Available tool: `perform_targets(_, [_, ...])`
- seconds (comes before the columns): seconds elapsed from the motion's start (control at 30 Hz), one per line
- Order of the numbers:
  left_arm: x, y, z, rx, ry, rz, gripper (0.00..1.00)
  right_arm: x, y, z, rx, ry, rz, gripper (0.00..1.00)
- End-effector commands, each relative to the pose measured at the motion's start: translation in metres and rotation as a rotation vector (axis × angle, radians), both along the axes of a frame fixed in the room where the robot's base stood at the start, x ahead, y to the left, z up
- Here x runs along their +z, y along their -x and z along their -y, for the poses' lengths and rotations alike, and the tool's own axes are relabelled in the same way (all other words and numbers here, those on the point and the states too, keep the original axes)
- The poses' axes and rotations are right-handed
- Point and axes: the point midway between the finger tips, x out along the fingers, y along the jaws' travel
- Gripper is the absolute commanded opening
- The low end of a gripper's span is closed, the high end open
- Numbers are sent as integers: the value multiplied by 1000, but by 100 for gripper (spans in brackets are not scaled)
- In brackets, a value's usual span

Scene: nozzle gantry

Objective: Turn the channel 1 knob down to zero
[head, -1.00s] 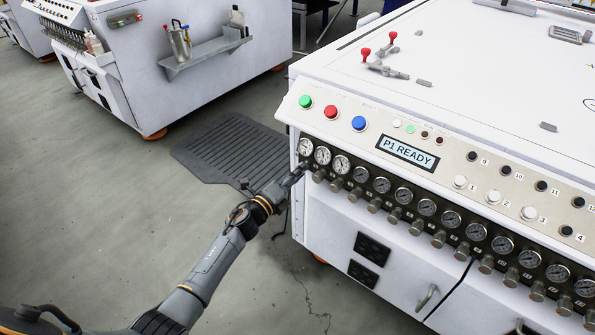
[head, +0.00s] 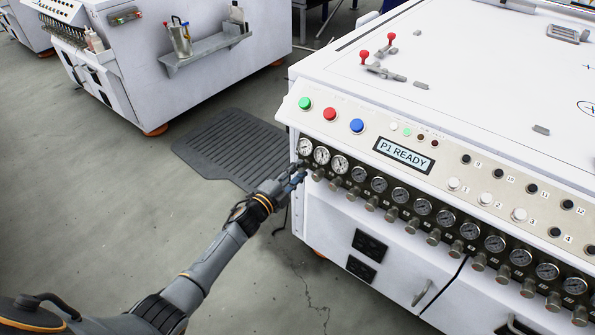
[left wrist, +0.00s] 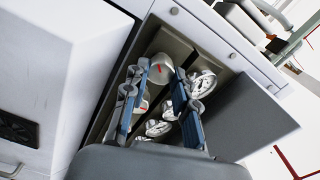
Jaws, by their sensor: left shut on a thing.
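The channel 1 knob (left wrist: 160,69) is a pale silver cylinder with a red mark, at the end of the knob row. In the left wrist view it sits between the fingertips of my left gripper (left wrist: 161,71), which is shut on it. In the head view my left gripper (head: 298,172) reaches the left end of the console's row and hides this knob. The leftmost gauge (head: 304,147), above it, shows in the head view, but its needle is too small to read. My right gripper is not in view.
More gauges and knobs run close by to the right; the second knob (head: 318,174) is nearest. Green (head: 305,103), red (head: 330,113) and blue (head: 357,125) buttons and a display reading "P1 READY" (head: 404,155) sit above. Open floor lies left of the console.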

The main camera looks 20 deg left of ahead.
Motion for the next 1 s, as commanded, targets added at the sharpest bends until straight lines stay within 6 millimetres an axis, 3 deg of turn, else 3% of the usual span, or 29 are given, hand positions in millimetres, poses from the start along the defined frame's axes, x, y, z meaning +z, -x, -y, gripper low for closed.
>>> perform_targets(0.47, [-1, 0, -1, 2, 15, -7, 0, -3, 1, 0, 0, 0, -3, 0])
perform_targets(0.5, [-1, 0, -1, 2, 15, -7, 31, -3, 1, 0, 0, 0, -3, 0])
perform_targets(0.6, [-1, 0, -1, 2, 14, -7, 50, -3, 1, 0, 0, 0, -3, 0])
perform_targets(1.0, [-2, 6, -3, 1, 11, -7, 50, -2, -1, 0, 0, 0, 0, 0])
